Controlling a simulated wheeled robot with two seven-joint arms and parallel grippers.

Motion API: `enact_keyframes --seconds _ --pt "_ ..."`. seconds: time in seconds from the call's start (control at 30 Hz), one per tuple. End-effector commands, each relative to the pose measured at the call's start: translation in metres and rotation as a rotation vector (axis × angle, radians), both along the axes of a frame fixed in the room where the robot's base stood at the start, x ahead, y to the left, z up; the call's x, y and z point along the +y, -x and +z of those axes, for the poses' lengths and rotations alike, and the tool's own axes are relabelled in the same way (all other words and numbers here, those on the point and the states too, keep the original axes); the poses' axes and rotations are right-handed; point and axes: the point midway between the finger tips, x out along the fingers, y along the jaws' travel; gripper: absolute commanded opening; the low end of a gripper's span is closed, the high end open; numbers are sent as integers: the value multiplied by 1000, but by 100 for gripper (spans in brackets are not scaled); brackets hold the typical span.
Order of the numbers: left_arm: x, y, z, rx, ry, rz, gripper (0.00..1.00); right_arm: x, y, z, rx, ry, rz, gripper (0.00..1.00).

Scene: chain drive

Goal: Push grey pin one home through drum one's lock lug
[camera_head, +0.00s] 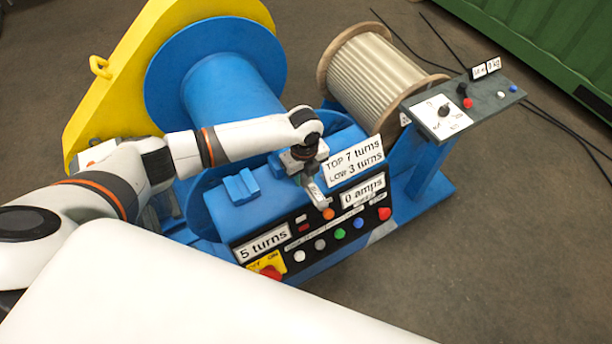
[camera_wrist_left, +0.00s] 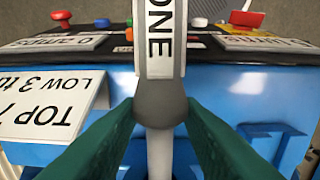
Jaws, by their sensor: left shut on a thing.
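My left gripper (camera_head: 308,168) hangs over the top of the blue control housing (camera_head: 275,180), beside the white turns sign. In the left wrist view its green fingers (camera_wrist_left: 163,108) are shut on a grey pin (camera_wrist_left: 160,150) with a white tag reading "ONE" (camera_wrist_left: 159,42). In the head view the tag (camera_head: 318,196) points toward the front panel. The pin appears clear of any hole, held above the housing. The large blue drum (camera_head: 225,80) stands behind my left arm. I cannot make out its lock lug; my arm covers part of the drum's lower side. My right gripper is out of view.
A blue notched block (camera_head: 241,187) sits on the housing left of my gripper. Signs (camera_head: 354,159) and coloured buttons (camera_head: 385,214) crowd the front. A rope-wound wooden reel (camera_head: 375,80) and a grey control stand (camera_head: 465,105) are at the right. Black cables cross the floor.

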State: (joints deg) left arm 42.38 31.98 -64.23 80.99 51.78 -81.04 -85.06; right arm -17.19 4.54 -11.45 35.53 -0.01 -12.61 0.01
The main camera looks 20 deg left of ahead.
Motion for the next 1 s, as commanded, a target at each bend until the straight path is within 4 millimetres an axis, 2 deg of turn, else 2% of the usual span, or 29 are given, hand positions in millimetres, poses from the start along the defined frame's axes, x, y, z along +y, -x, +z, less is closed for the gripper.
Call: enact_keyframes --seconds 1.0 --pt "20 -17 1 -3 1 1 0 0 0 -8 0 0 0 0"
